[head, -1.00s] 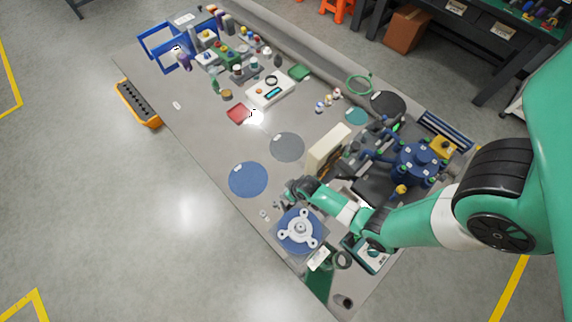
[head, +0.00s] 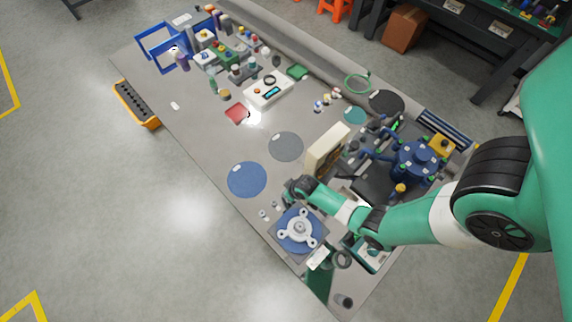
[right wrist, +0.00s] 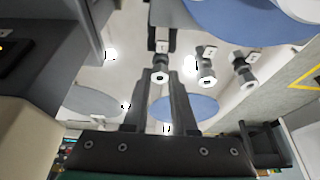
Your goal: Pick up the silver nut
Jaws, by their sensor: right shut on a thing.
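The silver nut (right wrist: 160,73) is a small grey metal part with a round open end, seen in the right wrist view. A white label shows just above it. My right gripper (right wrist: 161,84) is shut on it, one finger on each side. In the head view my right gripper (head: 289,192) is beside the blue plate with the three-armed silver part; its fingertips and the nut are too small to make out there. Two similar grey parts (right wrist: 206,75) (right wrist: 244,68) stand beside the held one, apart from the fingers. My left gripper is not in view.
The blue plate with the three-armed part (head: 298,231) is near the table's front edge. A blue disc (head: 246,180) and a grey disc (head: 286,146) lie on clearer table to the left.

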